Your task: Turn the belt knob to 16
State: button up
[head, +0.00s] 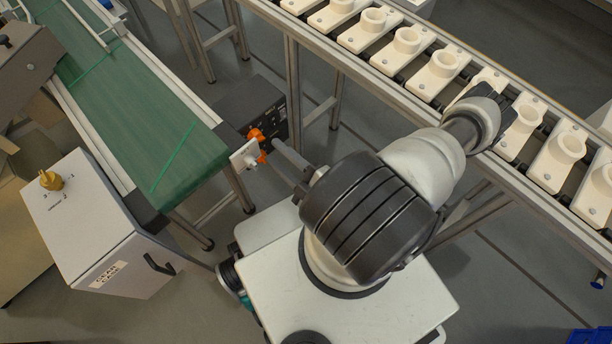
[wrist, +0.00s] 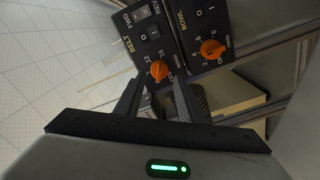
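The control box (wrist: 172,32) is dark, with a BELT half on the left and a BOWL half on the right in the wrist view. The orange belt knob (wrist: 159,71) sits below the BELT switches, with small white scale numbers around it. Its pointer setting is too small to read surely. My gripper (wrist: 156,88) is open and empty, its two dark fingers apart, just short of the belt knob and roughly lined up with it.
A second orange knob (wrist: 212,48) for BOWL is close on the right. The green conveyor (head: 140,110) is at left, with a white cabinet (head: 95,225) below it. A rail of white sockets (head: 437,75) runs along the upper right.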

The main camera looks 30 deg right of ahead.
jog(key=v, duration=1.1)
jog(key=shift+s+p, duration=0.3)
jog(key=shift+s, duration=0.1)
jog(key=shift+d, duration=0.1)
